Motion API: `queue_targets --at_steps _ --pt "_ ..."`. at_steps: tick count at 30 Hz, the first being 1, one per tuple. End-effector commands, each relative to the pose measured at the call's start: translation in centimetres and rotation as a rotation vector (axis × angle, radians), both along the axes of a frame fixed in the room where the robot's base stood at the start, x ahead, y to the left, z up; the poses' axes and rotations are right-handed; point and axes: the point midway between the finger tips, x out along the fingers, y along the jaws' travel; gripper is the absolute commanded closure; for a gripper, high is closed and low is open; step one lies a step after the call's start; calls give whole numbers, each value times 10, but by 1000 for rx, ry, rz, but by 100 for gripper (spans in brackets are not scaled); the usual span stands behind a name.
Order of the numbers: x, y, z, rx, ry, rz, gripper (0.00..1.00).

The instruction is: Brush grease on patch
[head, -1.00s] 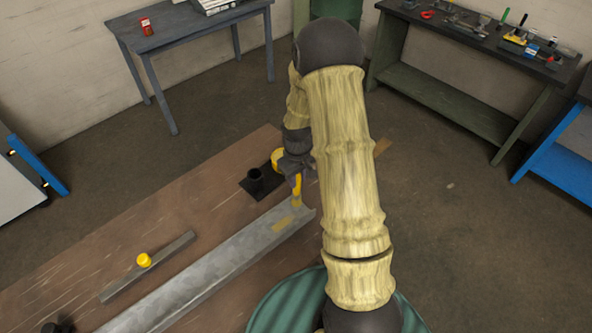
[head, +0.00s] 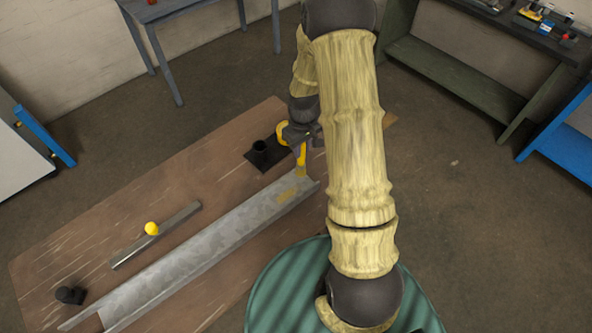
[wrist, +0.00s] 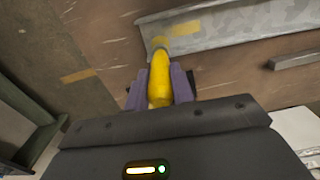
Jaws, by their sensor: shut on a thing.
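My gripper (head: 302,142) is shut on a yellow-handled brush (head: 302,156), held steeply with its bristles down at the far right end of a grey metal channel (head: 205,245). In the wrist view the yellow handle (wrist: 160,82) sits between the two purple-grey fingers. A dull yellow patch (head: 287,196) lies on the channel, just nearer than the brush tip; it also shows in the wrist view (wrist: 187,28). I cannot tell whether the bristles touch the channel.
A grey bar (head: 165,230) with a yellow knob (head: 151,228) and a small black object (head: 70,295) lie on the brown table (head: 60,255).

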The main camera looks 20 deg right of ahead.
Motion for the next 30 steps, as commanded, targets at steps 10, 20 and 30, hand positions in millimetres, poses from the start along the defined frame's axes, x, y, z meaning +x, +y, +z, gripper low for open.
queue_targets --at_steps 10,20,30 --pt "-11 -57 0 0 0 -4 99" --pt "-20 -86 0 0 0 9 99" --pt "-20 -86 0 0 0 8 99"
